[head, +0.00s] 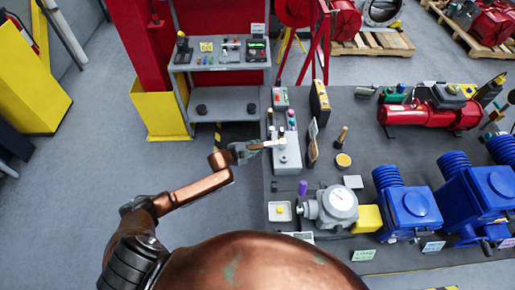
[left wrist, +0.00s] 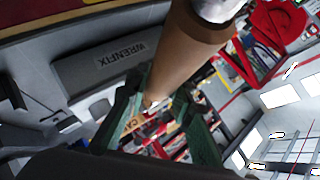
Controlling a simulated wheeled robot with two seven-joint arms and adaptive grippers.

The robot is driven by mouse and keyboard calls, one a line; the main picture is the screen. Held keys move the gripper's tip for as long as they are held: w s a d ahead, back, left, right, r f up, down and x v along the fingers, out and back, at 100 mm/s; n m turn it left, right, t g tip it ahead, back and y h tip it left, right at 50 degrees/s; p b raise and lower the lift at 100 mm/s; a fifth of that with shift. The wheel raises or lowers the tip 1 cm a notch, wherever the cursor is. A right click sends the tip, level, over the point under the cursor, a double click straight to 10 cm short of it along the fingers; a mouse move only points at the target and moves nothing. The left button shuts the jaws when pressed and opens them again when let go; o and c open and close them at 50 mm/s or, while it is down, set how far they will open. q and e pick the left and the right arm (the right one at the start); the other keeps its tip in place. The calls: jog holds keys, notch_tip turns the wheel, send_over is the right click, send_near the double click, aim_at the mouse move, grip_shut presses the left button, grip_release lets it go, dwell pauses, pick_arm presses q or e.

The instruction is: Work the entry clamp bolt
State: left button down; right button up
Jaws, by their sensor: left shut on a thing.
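My left gripper (head: 246,152) reaches in from the left to a pale grey block (head: 287,155) at the bench's left edge. In the left wrist view its green fingers (left wrist: 163,108) are shut on a tan, round-handled tool (left wrist: 185,52) with a silvery end. In the head view a thin light piece extends from the gripper over the block; whether it touches is unclear. A grey actuator (head: 335,207) with a round white dial stands nearer on the bench, apart from the gripper. I cannot pick out the entry clamp bolt. My right gripper is not in view.
A grey block marked WRENFIX (left wrist: 125,58) is close in the left wrist view. Blue motors (head: 408,207) and a yellow block (head: 367,219) crowd the bench's right front. A small white tray (head: 280,211) lies left of the actuator. A shelf cart (head: 225,103) stands behind.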

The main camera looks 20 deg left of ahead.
pick_arm(q)
jog(key=shift+w+r, duration=0.2)
jog(key=shift+w, duration=0.05)
jog(key=shift+w+m+h+b, duration=0.2)
jog(key=shift+m+h+b, duration=0.2)
jog(key=shift+m, duration=0.1)
jog(key=shift+w+a+g, duration=0.25)
jog(key=shift+a+g, duration=0.05)
jog(key=shift+d+m+h+b, duration=0.15)
jog(key=shift+m+h+b, duration=0.15)
jog(key=shift+h+b, duration=0.15)
jog(key=shift+w+a+m+h+b, duration=0.25)
jog(key=shift+w+m+b, duration=0.15)
jog(key=shift+b, duration=0.3)
dwell(0.5)
